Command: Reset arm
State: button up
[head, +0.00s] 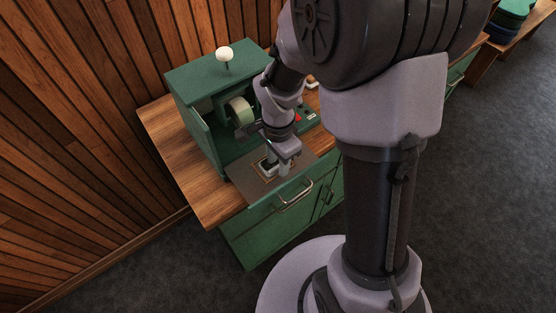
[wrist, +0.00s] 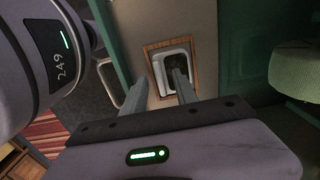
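My gripper (head: 277,170) points down over the front plate of a green machine (head: 217,75) on the wooden counter. A small white piece with a dark middle (wrist: 158,72) sits in a wood-framed square (wrist: 152,47) on the grey plate (wrist: 185,18). One finger overlaps this piece in the picture; I cannot tell whether they touch. The arm hides part of the machine in the head view.
The machine has a white knob (head: 224,54) on top and a pale roller (head: 240,111) inside. The wooden counter (head: 170,145) tops a green cabinet (head: 262,232) with metal handles. A slatted wood wall (head: 80,110) stands at left. Open grey floor (head: 480,210) lies at right.

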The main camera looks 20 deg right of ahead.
aim_at(277, 175)
jog(key=o, duration=0.3)
jog(key=shift+r, duration=0.1)
notch_tip(277, 175, up, 7)
jog(key=p, duration=0.5)
dwell(0.4)
jog(key=s+a+r+n+t+y+b, duration=0.1)
jog(key=s+a+r+n+t+b, duration=0.1)
jog(key=s+r+n+t+b, duration=0.1)
jog(key=s+a+r+n+t+y+b, duration=0.1)
jog(key=s+a+r+n+t+b, duration=0.1)
jog(key=s+r+n+b, duration=0.4)
jog(key=s+n, duration=0.1)
jog(key=s, duration=0.2)
jog(key=shift+s+r+t, duration=0.35)
jog(key=shift+s+t, duration=0.05)
